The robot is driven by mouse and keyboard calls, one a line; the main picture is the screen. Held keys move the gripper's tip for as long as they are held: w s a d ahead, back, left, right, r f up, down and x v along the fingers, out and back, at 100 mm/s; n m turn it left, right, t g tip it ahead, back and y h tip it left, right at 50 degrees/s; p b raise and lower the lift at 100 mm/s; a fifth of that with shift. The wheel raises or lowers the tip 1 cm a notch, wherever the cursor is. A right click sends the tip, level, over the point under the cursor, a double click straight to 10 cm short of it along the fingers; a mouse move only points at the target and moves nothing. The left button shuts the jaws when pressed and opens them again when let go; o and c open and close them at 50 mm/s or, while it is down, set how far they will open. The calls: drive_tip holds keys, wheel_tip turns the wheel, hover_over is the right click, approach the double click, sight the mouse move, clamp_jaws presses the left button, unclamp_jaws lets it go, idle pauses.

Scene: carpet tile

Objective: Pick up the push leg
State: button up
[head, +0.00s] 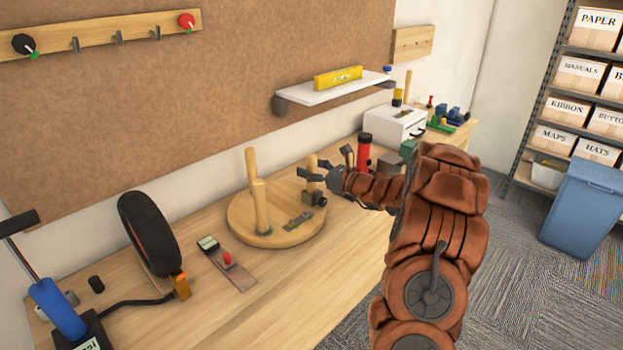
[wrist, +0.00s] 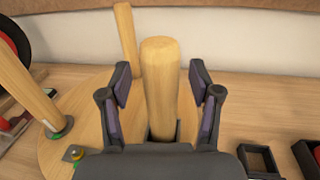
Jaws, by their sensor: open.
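A round wooden stool seat (head: 238,232) lies flat on the bench with several wooden legs standing up from it. One leg (wrist: 160,90) stands between the fingers of my gripper (wrist: 160,100) in the wrist view, its base in a dark bracket. The fingers are open, with a gap on each side of it. In the head view this leg (head: 312,163) is partly hidden by my gripper (head: 311,174). Another leg (head: 261,208) stands at front left and one (head: 250,165) stands behind it. No label shows which is the push leg.
A red cylinder (head: 364,150) stands right of the seat. A dark metal fitting (head: 313,197) is on the seat near my gripper. A board with a red knob (head: 227,260) and a black wheel (head: 149,232) are to the left. A white shelf (head: 330,89) hangs above.

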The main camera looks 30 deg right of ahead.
clamp_jaws()
idle(0.5)
drive_tip(key=shift+r, duration=0.1)
